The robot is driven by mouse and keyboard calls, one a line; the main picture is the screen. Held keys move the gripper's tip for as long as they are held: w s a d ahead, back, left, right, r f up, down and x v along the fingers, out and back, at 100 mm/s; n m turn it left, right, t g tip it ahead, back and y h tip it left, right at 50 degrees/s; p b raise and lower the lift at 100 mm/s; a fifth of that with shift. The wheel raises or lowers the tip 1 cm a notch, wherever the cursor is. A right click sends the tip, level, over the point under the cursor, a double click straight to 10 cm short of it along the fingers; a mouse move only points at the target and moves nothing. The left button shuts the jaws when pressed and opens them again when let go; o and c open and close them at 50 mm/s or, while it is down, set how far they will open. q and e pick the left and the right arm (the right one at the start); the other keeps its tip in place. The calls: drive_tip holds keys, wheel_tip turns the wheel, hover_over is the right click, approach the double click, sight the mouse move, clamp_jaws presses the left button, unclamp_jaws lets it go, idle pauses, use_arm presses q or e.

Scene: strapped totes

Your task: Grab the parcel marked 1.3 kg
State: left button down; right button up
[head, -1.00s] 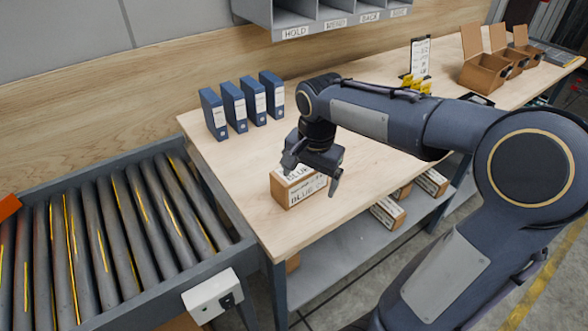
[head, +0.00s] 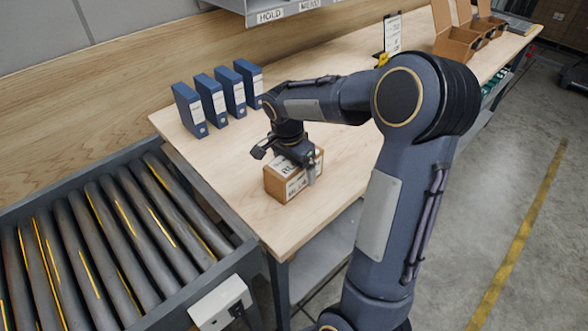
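A small brown cardboard parcel (head: 279,187) with white printed labels stands on the wooden bench top (head: 222,167) near its front left corner. Its print is too small and partly covered, so I cannot read a weight. My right gripper (head: 286,163) is over the parcel with its fingers spread wide. One finger is beyond the parcel's upper left edge, and the other hangs in front of its labelled side. I cannot tell whether either finger touches it. My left gripper is not in view.
Several blue binders (head: 216,101) stand behind the parcel. A roller conveyor (head: 130,240) runs at the left. Open cardboard boxes (head: 456,45) and a sign on a stand (head: 392,34) are at the far right of the bench. A grey shelf (head: 318,247) lies below the bench top.

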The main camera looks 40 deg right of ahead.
drive_tip(key=shift+d+f, duration=0.1)
drive_tip(key=shift+f, duration=0.45)
drive_tip(key=c, duration=1.9)
drive_tip(key=shift+w+r, duration=0.1)
clamp_jaws()
